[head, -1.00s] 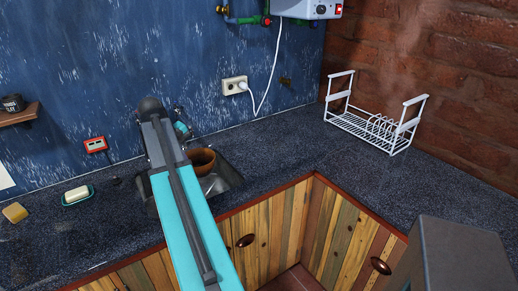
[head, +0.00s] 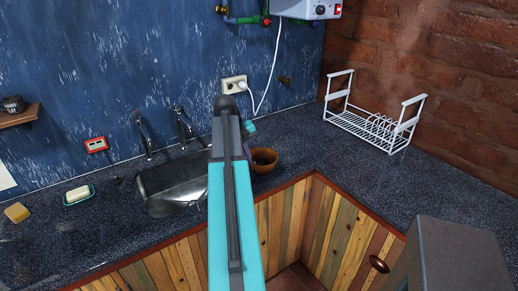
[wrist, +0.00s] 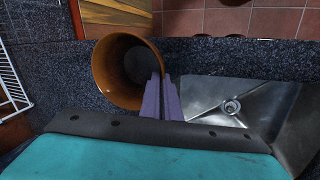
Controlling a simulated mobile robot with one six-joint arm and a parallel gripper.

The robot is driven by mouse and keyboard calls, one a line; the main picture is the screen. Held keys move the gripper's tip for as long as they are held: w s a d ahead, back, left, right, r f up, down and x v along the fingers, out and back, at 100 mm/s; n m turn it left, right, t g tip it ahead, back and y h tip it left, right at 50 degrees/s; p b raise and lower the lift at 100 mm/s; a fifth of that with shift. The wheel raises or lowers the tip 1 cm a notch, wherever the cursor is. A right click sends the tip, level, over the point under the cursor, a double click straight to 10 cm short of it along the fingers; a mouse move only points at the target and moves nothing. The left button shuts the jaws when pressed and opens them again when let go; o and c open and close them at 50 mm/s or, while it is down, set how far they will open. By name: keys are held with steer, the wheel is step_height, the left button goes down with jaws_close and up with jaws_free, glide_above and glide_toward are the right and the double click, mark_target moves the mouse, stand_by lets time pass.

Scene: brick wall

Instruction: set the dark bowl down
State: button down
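The bowl (head: 264,160) is brown outside with a dark inside. In the head view it is just right of my arm, over the counter right of the sink; I cannot tell whether it touches the counter. In the wrist view the bowl (wrist: 103,72) is left of centre, its opening facing the camera. My gripper (wrist: 161,84) has its two purple fingers close together at the bowl's right rim, shut on its wall. In the head view my arm hides most of the gripper.
The metal sink (head: 170,186) with two taps lies left of my arm. A white wire rack (head: 372,127) stands at the back right. Speckled dark counter (head: 335,165) is clear between bowl and rack. Soap on a dish (head: 78,195) and a sponge (head: 16,212) are at far left.

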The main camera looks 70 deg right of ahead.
steer(key=w+d+f+p, duration=0.1)
steer(key=d+p, duration=0.3)
steer(key=d, duration=1.1)
steer(key=shift+w+d+f+p, duration=0.25)
steer(key=shift+w+d+p, duration=0.15)
steer(key=shift+w, duration=0.15)
steer(key=shift+f+p, duration=0.85)
steer(key=shift+f, duration=0.9)
steer(key=shift+f, duration=0.15)
steer(key=c, duration=2)
jaws_free()
steer(key=shift+r, duration=0.2)
